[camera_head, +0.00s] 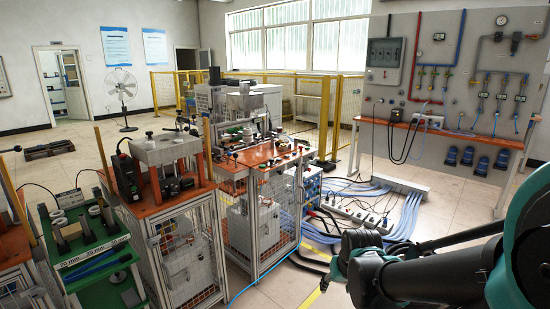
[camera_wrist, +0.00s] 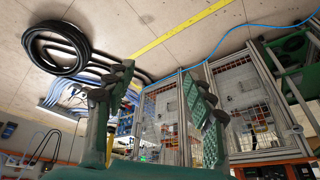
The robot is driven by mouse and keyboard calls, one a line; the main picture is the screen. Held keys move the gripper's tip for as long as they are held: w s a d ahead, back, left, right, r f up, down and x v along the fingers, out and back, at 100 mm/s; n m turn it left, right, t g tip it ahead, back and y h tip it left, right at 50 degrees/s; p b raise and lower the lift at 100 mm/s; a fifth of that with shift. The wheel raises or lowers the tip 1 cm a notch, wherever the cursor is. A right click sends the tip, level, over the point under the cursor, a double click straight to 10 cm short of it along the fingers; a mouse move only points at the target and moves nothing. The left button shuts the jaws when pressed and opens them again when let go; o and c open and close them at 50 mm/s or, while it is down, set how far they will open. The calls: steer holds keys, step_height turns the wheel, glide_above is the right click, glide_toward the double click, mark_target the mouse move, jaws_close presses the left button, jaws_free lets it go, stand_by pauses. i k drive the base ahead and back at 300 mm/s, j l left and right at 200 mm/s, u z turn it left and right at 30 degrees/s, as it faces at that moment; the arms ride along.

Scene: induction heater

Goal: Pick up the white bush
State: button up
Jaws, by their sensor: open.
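I cannot pick out the white bush for certain. Small pale ring-shaped and cylindrical parts (camera_head: 60,222) stand on the green cart (camera_head: 108,236) at the left of the head view, and a white bush may be among them. My gripper (camera_wrist: 158,73) is open and empty in the wrist view, with its two ridged green fingers apart over the floor and the caged workstations. In the head view, my gripper (camera_head: 352,250) is at the lower right, far from the green cart. The wrist view shows none of the small parts clearly.
Two orange-topped workstations (camera_head: 150,208) with presses and mesh sides stand between the green cart and my arm. Cables (camera_head: 400,222) and a power strip lie on the floor. A coiled black hose (camera_wrist: 55,48) shows in the wrist view. A panel with pipes (camera_head: 455,80) stands right.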

mark_target(58, 216)
steer(key=u, duration=1.75)
